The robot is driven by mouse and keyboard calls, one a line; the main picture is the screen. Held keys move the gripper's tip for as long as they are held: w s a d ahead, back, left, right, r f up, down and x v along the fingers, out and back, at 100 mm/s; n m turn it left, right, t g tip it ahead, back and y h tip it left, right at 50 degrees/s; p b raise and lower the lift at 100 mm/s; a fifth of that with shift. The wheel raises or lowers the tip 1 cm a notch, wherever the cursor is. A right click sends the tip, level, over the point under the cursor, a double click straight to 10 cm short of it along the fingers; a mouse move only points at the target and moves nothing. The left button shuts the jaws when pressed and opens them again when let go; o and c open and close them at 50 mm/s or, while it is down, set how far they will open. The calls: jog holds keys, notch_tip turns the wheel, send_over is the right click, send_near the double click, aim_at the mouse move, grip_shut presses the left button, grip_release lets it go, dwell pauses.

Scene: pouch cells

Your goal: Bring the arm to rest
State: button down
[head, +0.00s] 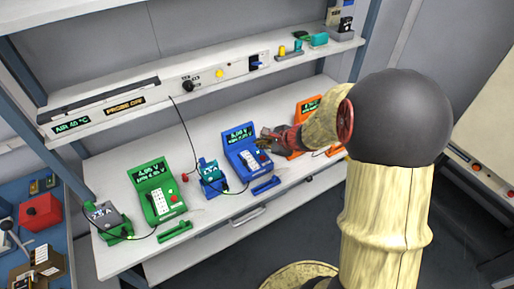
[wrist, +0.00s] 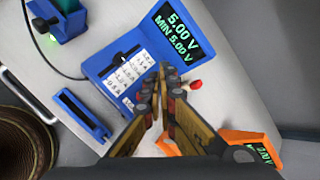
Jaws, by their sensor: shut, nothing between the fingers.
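My gripper (head: 268,140) is at the end of my arm, over the bench and close to the blue tester (head: 247,158). In the wrist view its fingers (wrist: 163,72) are together with nothing held between them. They cover part of the blue tester (wrist: 105,62), whose screen reads 5.00 V and MIN 5.00 V. The gap between fingers and tester cannot be judged exactly. My arm bends at a dark round joint, and part of the gripper is hard to make out in the head view.
A green tester (head: 158,192) stands left on the bench (head: 120,174); an orange tester (head: 305,110) stands partly hidden behind my arm and shows in the wrist view (wrist: 248,146). A small blue holder (head: 211,177) and grey holder (head: 108,219) have cables. A shelf (head: 290,62) hangs above.

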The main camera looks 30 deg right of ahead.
jog(key=s+a+r+n+g+y, duration=0.1)
jog(key=s+a+r+n+g, duration=0.15)
jog(key=s+a+n, duration=0.4)
jog(key=s+a+r+n+g+y, duration=0.1)
jog(key=s+a+n+g, duration=0.2)
jog(key=s+a+n, duration=0.4)
jog(key=s+a+r+n+t+h, duration=0.1)
jog(key=s+r+n+h, duration=0.3)
jog(key=s+r+n, duration=0.6)
jog(key=s+r+t, duration=0.1)
jog(key=s+r, duration=0.2)
jog(key=r, duration=0.2)
jog(key=shift+a+n, duration=0.3)
jog(key=shift+n, duration=0.05)
jog(key=shift+r, duration=0.1)
